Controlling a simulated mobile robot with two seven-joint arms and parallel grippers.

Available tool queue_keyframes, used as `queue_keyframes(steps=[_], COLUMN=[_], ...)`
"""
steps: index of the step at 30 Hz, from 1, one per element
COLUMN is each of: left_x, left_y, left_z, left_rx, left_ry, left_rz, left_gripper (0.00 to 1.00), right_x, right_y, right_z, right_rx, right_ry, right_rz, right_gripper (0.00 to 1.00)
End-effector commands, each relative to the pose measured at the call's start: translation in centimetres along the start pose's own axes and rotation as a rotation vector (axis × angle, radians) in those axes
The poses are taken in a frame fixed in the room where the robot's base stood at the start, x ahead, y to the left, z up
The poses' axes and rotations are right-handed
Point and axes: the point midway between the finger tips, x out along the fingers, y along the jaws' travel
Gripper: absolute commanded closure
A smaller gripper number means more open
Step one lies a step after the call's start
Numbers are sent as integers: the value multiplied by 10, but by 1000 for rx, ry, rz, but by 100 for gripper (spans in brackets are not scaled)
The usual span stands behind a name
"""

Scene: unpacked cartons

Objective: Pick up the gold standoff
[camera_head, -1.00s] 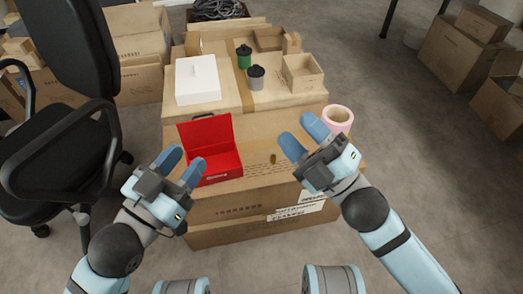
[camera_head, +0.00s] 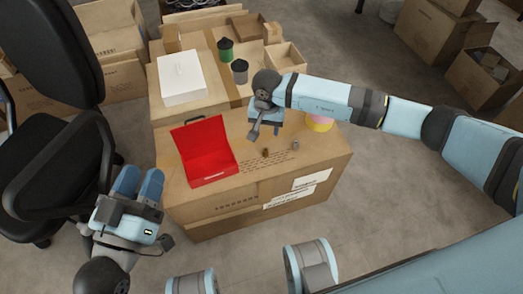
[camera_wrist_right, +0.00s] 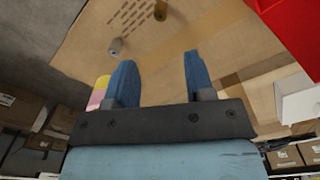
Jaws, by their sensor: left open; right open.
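The gold standoff (camera_head: 265,152) stands on the lower front carton, right of the red box. My right gripper (camera_head: 264,131) is open and empty above the carton, just behind the standoff in the head view. In the wrist view its two blue fingers (camera_wrist_right: 158,62) are apart. My left gripper (camera_head: 141,174) is open and empty, left of the carton.
An open red box (camera_head: 208,165) sits left of the standoff. A pink and yellow roll (camera_head: 320,124) is partly hidden by my right arm. A white box (camera_head: 181,78), green-bodied jar (camera_head: 225,50) and grey jar (camera_head: 240,72) stand on the higher carton behind.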

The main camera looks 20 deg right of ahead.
Motion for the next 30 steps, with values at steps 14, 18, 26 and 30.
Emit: queue_keyframes(steps=[14,18,26,30], left_x=[-2,-3,-6,-6], left_y=[-5,-7,-10,-10], left_z=[33,46,69,70], left_rx=[-4,-4,-7,-7], left_ry=[-105,-138,-223,-232], left_rz=[9,12,21,22], left_gripper=[57,57,57,57], right_x=[74,91,124,126], right_y=[-1,-2,-2,-2], right_z=[2,4,4,4], right_rx=[3,3,5,3], right_ry=[-5,-8,-7,-6], right_rz=[-5,-5,-5,-5], right_gripper=[51,51,51,51])
